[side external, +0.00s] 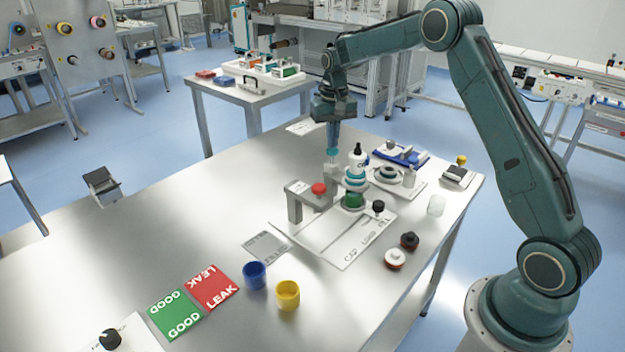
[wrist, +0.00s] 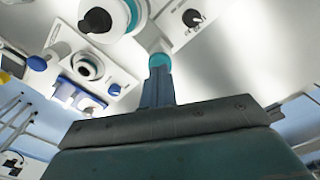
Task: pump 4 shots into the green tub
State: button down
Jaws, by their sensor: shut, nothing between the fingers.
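The green tub (side external: 352,201) stands under the pump bottle on the white station plate. The pump bottle (side external: 356,172) is white with a black top and a teal band, and it hides the tub's upper part. In the wrist view the bottle's black top (wrist: 97,20) shows at the upper left. My gripper (side external: 332,152) points down just left of the bottle, with teal fingertips. In the wrist view my gripper (wrist: 160,62) is shut and empty. Whether the fingertips touch the pump's teal part beside the bottle I cannot tell.
A grey bracket with a red button (side external: 319,188) stands left of the tub. A blue cup (side external: 254,275) and a yellow cup (side external: 288,296) stand at the front. Green GOOD (side external: 176,314) and red LEAK (side external: 212,287) mats lie left of them.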

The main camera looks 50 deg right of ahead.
jog(key=shift+f, duration=1.4)
jog(key=shift+r, duration=1.9)
jog(key=shift+r, duration=0.15)
notch_tip(320, 180, up, 6)
jog(key=shift+f, duration=0.1)
dwell(0.7)
jog(key=shift+s, duration=0.1)
